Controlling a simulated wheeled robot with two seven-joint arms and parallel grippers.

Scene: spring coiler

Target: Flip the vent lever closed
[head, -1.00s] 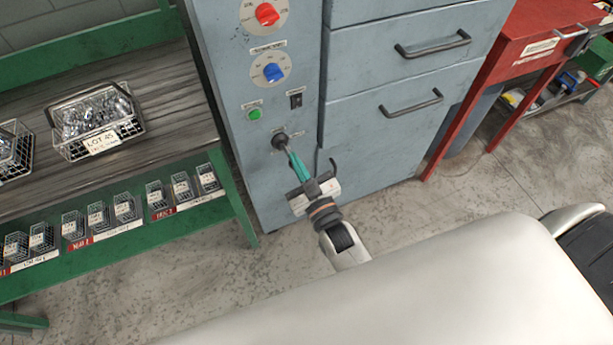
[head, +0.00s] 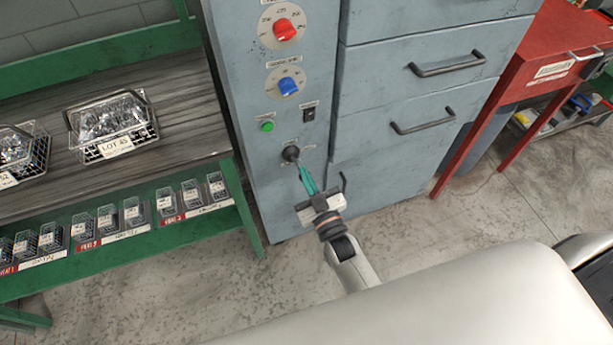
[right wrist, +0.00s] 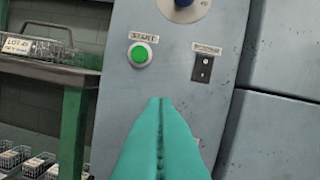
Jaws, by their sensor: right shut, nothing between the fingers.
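The vent lever (head: 291,153) appears as a dark rounded knob low on the grey machine's front panel, below the green button and black switch. My right gripper (head: 302,168) has its teal fingers shut and empty, with the tips just below and right of the knob. Whether they touch it I cannot tell. In the right wrist view, the shut fingertips (right wrist: 160,101) point at the panel below the green button, and the lever is not visible there, likely hidden behind the fingers. My left gripper is not in view.
The panel also carries a red dial (head: 285,29), a blue dial (head: 289,86), a green button (head: 267,126) and a black switch (head: 309,114). Drawers with handles (head: 423,121) are to the right. A green workbench (head: 247,215) with wire baskets stands left.

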